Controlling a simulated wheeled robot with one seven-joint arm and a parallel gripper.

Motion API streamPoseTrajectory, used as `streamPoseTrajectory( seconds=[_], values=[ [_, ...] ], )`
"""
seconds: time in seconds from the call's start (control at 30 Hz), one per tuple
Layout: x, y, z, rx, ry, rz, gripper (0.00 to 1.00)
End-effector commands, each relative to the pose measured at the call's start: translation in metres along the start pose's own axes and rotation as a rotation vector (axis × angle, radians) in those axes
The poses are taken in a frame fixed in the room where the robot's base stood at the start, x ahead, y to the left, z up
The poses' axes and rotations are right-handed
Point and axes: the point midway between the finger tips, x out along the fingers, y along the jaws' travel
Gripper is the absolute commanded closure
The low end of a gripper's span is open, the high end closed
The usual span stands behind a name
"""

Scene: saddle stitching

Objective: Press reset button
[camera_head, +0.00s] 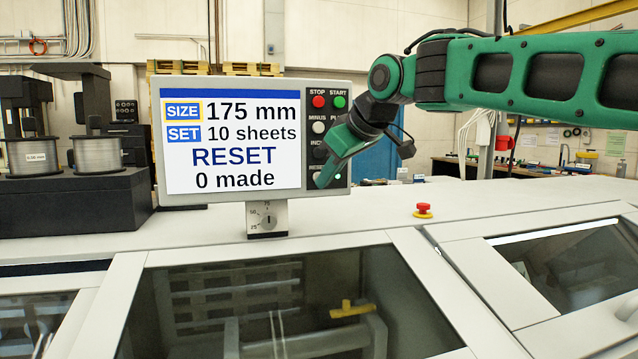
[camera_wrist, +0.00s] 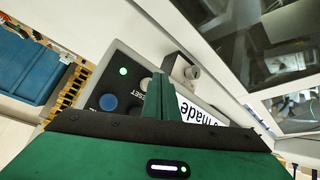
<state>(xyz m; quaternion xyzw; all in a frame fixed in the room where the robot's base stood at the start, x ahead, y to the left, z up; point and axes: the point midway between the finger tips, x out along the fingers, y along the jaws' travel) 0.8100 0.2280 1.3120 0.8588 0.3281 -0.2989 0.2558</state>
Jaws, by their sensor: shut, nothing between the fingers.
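The control box (camera_head: 255,84) has a screen reading SIZE 175 mm, SET 10 sheets, RESET, 0 made. Its button panel is on the right side. My gripper (camera_head: 323,182) is shut and empty, its fingertips at the lower left of that panel. The fingers cover most of the reset button there; only a pale bit shows beside them. In the wrist view my gripper (camera_wrist: 158,80) also lies over that spot, with part of the label ending in "SET" beside the fingers. I cannot tell whether the tips touch the button.
Red stop (camera_head: 318,101), green start (camera_head: 340,101) and white minus (camera_head: 318,127) buttons sit higher on the panel. A small light (camera_wrist: 123,71) glows beside my fingertips, near a blue button (camera_wrist: 108,102). A red emergency knob (camera_head: 423,209) stands on the machine top. A dial (camera_head: 267,219) sits below the screen.

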Motion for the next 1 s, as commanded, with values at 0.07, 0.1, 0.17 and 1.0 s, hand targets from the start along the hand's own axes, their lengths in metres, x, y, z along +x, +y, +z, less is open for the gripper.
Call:
streamPoseTrajectory(
  seconds=[0.07,0.1,0.17,1.0],
  values=[
    [0.0001,0.0001,-0.0001,0.0,0.0,0.0,1.0],
    [0.0004,0.0002,-0.0004,0.0,0.0,0.0,1.0],
    [0.0012,0.0008,-0.0012,0.0,0.0,0.0,1.0],
    [0.0064,0.0045,-0.0061,0.0,0.0,0.0,1.0]
  ],
)
